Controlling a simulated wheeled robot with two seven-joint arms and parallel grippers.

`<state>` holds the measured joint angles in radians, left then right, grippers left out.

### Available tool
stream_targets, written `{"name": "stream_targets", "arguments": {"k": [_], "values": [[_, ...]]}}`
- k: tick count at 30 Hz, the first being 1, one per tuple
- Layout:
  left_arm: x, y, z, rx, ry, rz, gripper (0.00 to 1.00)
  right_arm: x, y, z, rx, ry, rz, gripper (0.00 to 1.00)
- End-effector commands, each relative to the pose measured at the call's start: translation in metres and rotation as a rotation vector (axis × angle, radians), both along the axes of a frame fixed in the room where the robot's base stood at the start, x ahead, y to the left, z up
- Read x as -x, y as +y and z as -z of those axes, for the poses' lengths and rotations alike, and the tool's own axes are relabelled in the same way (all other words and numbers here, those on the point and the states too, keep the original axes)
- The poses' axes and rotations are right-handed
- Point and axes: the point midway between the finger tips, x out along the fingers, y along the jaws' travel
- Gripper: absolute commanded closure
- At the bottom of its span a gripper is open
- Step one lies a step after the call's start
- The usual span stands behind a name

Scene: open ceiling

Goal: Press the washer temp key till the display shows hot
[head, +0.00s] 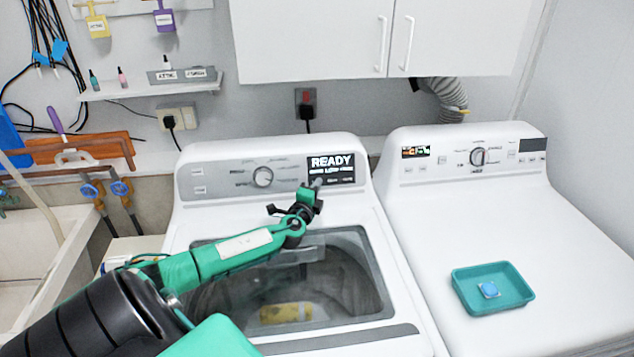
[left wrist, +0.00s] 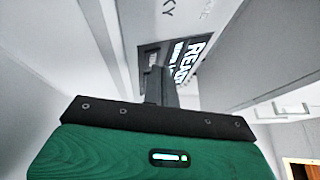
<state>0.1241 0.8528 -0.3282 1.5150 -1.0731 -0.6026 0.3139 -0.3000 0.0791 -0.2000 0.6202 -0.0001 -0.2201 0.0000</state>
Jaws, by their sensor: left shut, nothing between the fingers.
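The washer (head: 177,235) is the white top-loader on the left, with a grey control panel and a round knob (head: 262,177). Its black display (head: 331,164) reads READY in large white letters, with a smaller line below that is too small to read surely. The display also shows in the left wrist view (left wrist: 190,62), tilted. My left gripper (head: 316,184) is shut and empty, its tips at the lower part of the display. Whether the tips touch the panel I cannot tell. The temp key cannot be made out; the gripper may cover it. My right gripper is not in view.
A white dryer (head: 415,215) stands to the right, with a teal tray (head: 475,306) holding a blue-and-white item on top. Wall cabinets (head: 310,40) hang above. A shelf (head: 150,90) and a sink (head: 45,250) are at the left. A yellow item (head: 286,313) shows through the washer lid.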

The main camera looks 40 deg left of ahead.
Motion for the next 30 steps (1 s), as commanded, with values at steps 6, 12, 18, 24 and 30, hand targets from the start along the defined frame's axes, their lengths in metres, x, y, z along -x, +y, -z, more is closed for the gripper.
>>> {"name": "stream_targets", "arguments": {"k": [6, 12, 18, 24, 30], "values": [[0.005, -0.007, -0.004, 0.001, 0.0, 0.001, 1.0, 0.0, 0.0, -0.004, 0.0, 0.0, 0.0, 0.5], [0.005, -0.006, -0.003, 0.001, 0.0, 0.0, 1.0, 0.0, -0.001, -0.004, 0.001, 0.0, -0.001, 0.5], [0.011, -0.014, -0.008, 0.002, 0.0, 0.002, 1.0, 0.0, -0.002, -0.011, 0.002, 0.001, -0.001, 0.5], [0.023, -0.029, -0.015, 0.002, 0.0, 0.002, 1.0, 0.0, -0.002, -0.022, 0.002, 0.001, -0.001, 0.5], [0.033, -0.041, -0.02, 0.002, 0.0, 0.0, 1.0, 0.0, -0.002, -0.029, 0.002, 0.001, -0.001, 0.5]]}}
